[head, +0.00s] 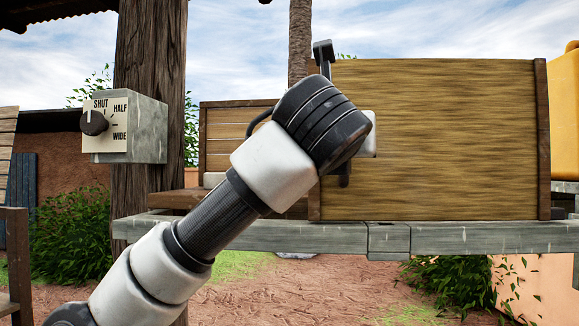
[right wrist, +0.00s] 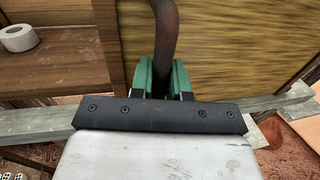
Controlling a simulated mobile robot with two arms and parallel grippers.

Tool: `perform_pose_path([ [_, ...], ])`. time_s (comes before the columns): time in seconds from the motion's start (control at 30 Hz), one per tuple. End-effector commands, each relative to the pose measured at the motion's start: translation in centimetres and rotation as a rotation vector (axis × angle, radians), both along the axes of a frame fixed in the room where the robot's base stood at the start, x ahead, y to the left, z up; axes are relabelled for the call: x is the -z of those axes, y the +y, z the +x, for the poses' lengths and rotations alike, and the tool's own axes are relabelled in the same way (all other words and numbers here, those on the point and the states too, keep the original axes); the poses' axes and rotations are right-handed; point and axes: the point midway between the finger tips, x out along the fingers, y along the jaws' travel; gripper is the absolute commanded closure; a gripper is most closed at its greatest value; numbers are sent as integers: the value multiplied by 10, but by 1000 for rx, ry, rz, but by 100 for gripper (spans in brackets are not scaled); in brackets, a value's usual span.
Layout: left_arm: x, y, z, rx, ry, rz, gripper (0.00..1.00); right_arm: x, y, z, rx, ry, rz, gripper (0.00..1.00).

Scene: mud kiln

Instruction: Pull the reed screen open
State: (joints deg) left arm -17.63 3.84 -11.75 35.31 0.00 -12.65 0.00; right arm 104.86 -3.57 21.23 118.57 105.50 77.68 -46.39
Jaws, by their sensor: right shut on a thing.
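The reed screen (head: 455,140) is a straw-coloured panel with dark wooden side edges, standing along a grey rail (head: 460,238) in the head view. It also fills the upper right of the right wrist view (right wrist: 245,50). A dark upright handle (head: 323,52) is at its left end; its bar (right wrist: 166,35) rises between the green fingers of my right gripper (right wrist: 161,80). The gripper is shut on this bar. In the head view my wrist hides the fingers and the handle's middle. My left gripper is not in view.
Left of the screen a wooden shelf (head: 177,199) shows, with a white roll (right wrist: 17,38) on it. A dark post carries a grey box with a knob (head: 94,122) pointing near SHUT. A yellow-orange object (head: 566,110) stands at the far right.

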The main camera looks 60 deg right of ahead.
Motion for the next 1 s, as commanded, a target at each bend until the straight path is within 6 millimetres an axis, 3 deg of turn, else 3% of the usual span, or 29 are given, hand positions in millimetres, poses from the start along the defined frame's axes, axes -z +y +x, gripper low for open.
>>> perform_pose_path([
  [0.03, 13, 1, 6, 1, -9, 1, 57, 6, -6, -15, 3, -9, 2, 100],
  [0.1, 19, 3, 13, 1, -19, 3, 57, 6, -12, -30, 3, -7, 1, 100],
  [0.33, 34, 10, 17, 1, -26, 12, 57, 3, -27, -64, 2, -3, 1, 100],
  [0.53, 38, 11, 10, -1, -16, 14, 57, 0, -32, -75, 1, 1, 0, 100],
  [0.9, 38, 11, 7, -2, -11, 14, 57, -1, -32, -76, 1, 3, -1, 100],
  [0.93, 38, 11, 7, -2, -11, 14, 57, -1, -32, -76, 0, 3, -2, 80],
  [1.0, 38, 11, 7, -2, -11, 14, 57, -1, -32, -76, 0, 3, -2, 70],
])
